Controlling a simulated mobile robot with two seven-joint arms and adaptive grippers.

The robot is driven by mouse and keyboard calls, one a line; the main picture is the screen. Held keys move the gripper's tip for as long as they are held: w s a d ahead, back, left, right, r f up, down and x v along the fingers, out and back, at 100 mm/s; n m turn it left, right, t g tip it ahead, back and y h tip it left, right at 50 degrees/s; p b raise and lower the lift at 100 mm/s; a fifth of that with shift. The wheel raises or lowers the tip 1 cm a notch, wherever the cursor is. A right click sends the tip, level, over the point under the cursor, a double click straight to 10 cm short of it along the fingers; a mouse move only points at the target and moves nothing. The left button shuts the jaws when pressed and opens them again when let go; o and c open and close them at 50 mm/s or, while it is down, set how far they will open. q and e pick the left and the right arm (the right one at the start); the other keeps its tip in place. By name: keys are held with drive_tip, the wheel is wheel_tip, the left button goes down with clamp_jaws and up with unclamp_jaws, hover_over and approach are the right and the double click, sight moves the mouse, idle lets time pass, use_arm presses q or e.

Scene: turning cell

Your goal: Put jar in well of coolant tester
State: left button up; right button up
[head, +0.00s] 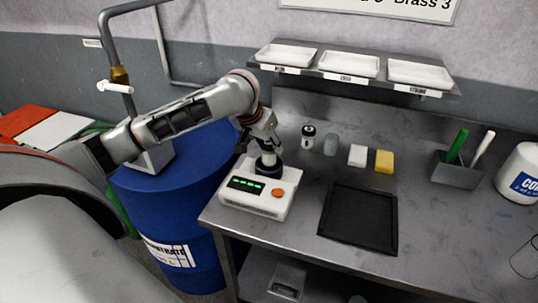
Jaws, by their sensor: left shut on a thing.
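The coolant tester (240,197) is a white box with a green-lit display and an orange button, at the front left of the grey bench. The jar (268,158) is a small pale cylinder at the dark round well (269,171) on top of the tester. It looks upright, with its lower end at the well; I cannot tell whether it rests on the bottom. My left gripper (267,147) is shut on the jar from above and hides its top. My right gripper is out of view.
Behind the tester stand a dark-capped jar (308,137), a grey-green piece (331,145), a white block (357,156) and a yellow block (384,161). A black tray (359,219) lies to the right. A blue drum (170,210) stands left of the bench.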

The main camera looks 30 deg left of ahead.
sight(269, 154)
use_arm(q)
drive_tip(key=shift+f, duration=1.95)
drive_tip(key=o, duration=1.2)
drive_tip(key=shift+f, duration=0.15)
drive_tip(key=shift+c, duration=0.2)
drive_tip(key=shift+r, duration=0.3)
drive_tip(key=v, duration=1.1)
drive_tip(key=shift+s+r, duration=0.25)
drive_tip(key=shift+r, duration=0.1)
